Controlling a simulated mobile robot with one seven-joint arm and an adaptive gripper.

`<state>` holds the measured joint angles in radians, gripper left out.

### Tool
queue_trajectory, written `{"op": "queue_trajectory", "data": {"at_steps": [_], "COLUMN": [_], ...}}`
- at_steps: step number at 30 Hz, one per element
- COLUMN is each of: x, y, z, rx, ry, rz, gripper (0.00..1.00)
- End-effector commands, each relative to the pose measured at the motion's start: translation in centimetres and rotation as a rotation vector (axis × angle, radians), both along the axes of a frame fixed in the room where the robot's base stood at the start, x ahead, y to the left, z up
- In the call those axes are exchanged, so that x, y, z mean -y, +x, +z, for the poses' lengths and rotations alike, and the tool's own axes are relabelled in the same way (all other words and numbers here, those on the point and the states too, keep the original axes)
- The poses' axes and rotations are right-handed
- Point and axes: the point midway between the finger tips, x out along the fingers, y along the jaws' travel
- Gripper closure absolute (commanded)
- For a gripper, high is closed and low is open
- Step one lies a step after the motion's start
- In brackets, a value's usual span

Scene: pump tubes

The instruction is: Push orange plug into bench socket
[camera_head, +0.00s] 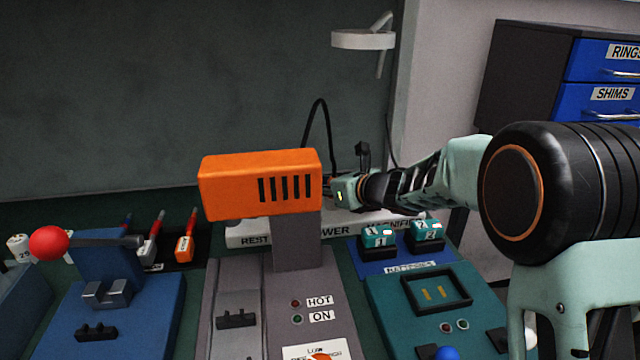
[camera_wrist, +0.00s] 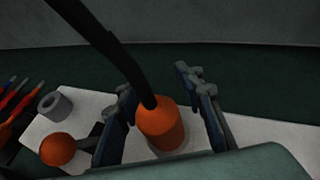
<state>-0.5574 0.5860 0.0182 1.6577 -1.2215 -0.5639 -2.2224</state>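The orange plug (camera_wrist: 162,126) shows in the wrist view with a black cord (camera_wrist: 105,42) coming out of its top. It is over the pale bench strip, with a light ring near its base; I cannot tell whether it sits in a socket. My gripper (camera_wrist: 156,88) has one finger on each side of the plug, with narrow gaps visible. In the head view my gripper (camera_head: 333,186) reaches in from the right, its tips partly behind the orange machine head. The plug is hidden there; its cord arches above. A grey ring-shaped socket (camera_wrist: 55,106) is on the strip's left.
The orange machine head (camera_head: 260,184) stands close to my gripper's left. The labelled strip (camera_head: 252,236) runs behind it. Teal batteries (camera_head: 378,236) stand below my wrist. A lamp (camera_head: 363,40) hangs above. An orange ball (camera_wrist: 57,150) is left of the fingers.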

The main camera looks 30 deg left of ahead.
Motion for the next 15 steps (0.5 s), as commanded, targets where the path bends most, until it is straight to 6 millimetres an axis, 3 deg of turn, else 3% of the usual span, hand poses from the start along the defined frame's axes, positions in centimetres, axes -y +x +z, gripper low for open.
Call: {"op": "queue_trajectory", "data": {"at_steps": [10,15], "x": [0.2,1.9], "y": [-0.1,-0.7], "z": [0.3,1.1], "rx": [0.002,0.003], "ry": [0.001,0.001], "rz": [-0.001,-0.002], "gripper": [0.64,0.64]}}
